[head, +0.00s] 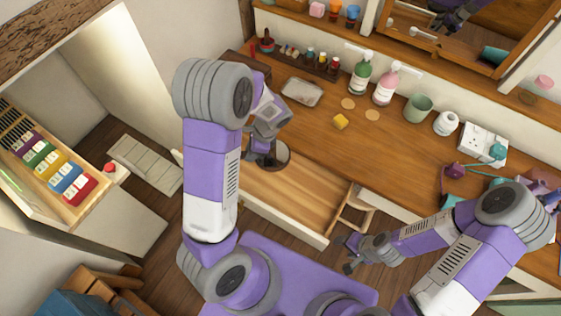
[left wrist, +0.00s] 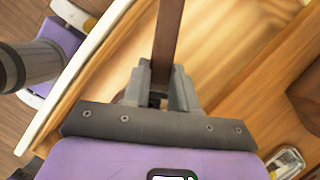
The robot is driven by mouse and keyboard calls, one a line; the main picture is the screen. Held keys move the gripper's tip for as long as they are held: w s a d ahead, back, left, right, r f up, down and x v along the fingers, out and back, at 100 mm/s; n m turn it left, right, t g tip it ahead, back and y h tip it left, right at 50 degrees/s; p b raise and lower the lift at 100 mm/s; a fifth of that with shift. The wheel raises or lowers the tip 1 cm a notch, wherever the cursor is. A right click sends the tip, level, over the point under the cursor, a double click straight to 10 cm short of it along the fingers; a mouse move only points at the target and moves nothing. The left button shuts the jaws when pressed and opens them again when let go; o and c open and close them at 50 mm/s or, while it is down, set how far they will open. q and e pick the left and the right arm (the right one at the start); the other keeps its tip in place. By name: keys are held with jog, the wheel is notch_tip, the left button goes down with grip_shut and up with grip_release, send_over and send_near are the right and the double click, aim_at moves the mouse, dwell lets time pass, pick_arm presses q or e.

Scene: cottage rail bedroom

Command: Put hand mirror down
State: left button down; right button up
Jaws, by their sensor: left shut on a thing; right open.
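The hand mirror (head: 281,157) has a dark round frame and shows below my left gripper (head: 262,142) in the head view. It is over the back left part of an open, empty wooden drawer (head: 290,200). In the left wrist view its brown handle (left wrist: 169,35) runs up from between the fingers of my left gripper (left wrist: 157,92), which is shut on it. I cannot tell whether the mirror touches the drawer floor. My left arm hides part of the drawer's left side. My right gripper (head: 354,254) is open and empty, right of the drawer's front.
Another open drawer (head: 75,215) with coloured items stands at left.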

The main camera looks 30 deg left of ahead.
pick_arm(q)
jog(key=f+m, duration=0.1)
jog(key=f+m+t+b, duration=0.1)
jog(key=m, duration=0.1)
jog(key=s+a+f+m+b, duration=0.1)
jog(key=f, duration=0.1)
jog(key=shift+t+y, duration=0.3)
jog(key=f+m+b, duration=0.1)
jog(key=m, duration=0.1)
jog(key=b, duration=0.6)
send_near(248, 176)
jog(key=shift+m+t, duration=0.3)
jog(key=shift+t, duration=0.1)
jog(key=x, duration=0.6)
jog(key=shift+s, duration=0.25)
pick_arm(e)
notch_tip(248, 176, down, 10)
jog(key=shift+f, duration=0.1)
pick_arm(q)
jog(key=shift+f, duration=0.15)
jog(key=c, duration=0.9)
grip_release()
pick_arm(e)
jog(key=shift+f, duration=0.15)
